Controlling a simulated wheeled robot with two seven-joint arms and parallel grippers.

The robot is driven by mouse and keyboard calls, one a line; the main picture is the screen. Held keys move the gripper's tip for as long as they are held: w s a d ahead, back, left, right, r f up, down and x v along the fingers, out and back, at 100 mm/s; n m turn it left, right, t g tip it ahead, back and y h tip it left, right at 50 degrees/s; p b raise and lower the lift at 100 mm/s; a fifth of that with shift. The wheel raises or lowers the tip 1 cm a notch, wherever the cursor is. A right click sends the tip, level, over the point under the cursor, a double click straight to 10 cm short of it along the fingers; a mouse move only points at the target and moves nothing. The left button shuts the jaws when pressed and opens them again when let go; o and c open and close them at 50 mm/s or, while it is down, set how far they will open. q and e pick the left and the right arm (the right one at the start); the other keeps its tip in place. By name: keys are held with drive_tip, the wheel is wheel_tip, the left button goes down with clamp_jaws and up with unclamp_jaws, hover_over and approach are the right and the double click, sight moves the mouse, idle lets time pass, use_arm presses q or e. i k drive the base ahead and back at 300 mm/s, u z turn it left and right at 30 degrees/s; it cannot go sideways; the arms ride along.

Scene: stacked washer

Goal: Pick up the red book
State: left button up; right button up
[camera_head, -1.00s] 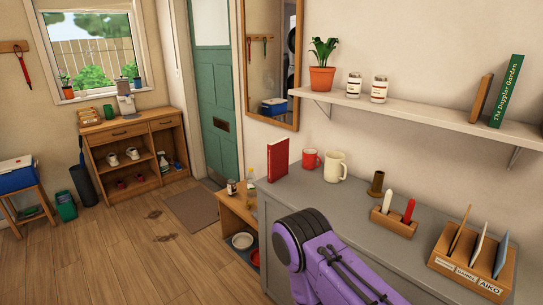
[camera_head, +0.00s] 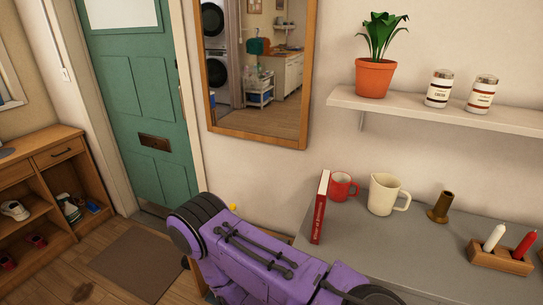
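The red book (camera_head: 320,207) stands upright at the left end of the grey counter, its spine with white lettering turned toward me. A red mug (camera_head: 342,187) is just behind it to the right. My purple arm crosses the lower middle of the head view, in front of the counter's left end and just below the book. No gripper fingers show, so neither gripper can be seen.
The grey counter (camera_head: 420,238) also holds a cream pitcher (camera_head: 384,195), a brass holder (camera_head: 440,207) and a wooden block with candles (camera_head: 499,258). A shelf (camera_head: 430,112) with a potted plant (camera_head: 376,72) and jars hangs above. A mirror (camera_head: 258,139) and green door (camera_head: 140,120) stand left.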

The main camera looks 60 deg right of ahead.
sight(322, 191)
drive_tip(key=i, duration=0.7)
drive_tip(key=z, duration=2.85)
